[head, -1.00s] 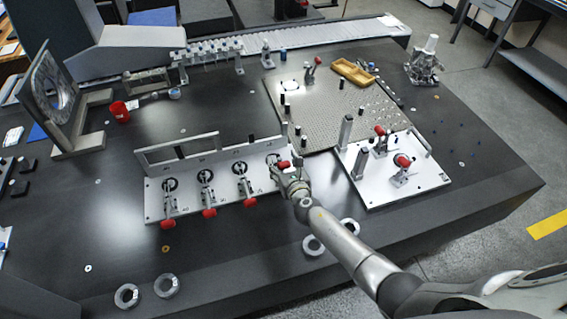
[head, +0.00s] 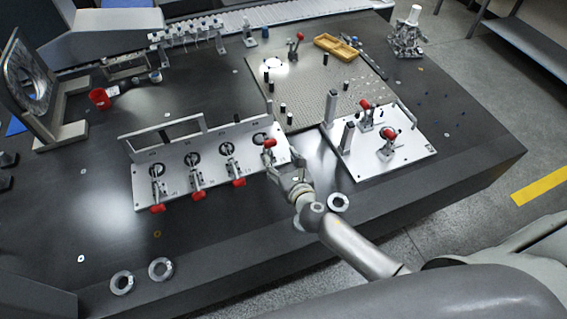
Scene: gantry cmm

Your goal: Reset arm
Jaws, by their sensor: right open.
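My right gripper (head: 279,172) is open, at the front right corner of a white fixture plate (head: 219,185). Its arm comes in from the lower right. The plate carries several toggle clamps with red handles. The rightmost clamp's handle (head: 269,142) stands up just beyond my fingers, and the gripper looks empty and apart from it. The other handles, such as the left one (head: 158,208), lie down towards the front edge. My left gripper is not in view.
A second white plate (head: 410,155) with red-handled clamps lies to the right, before a perforated plate (head: 318,92). Metal rings (head: 122,283) lie at the front, and one (head: 338,203) is beside my right arm. The left front tabletop is mostly clear.

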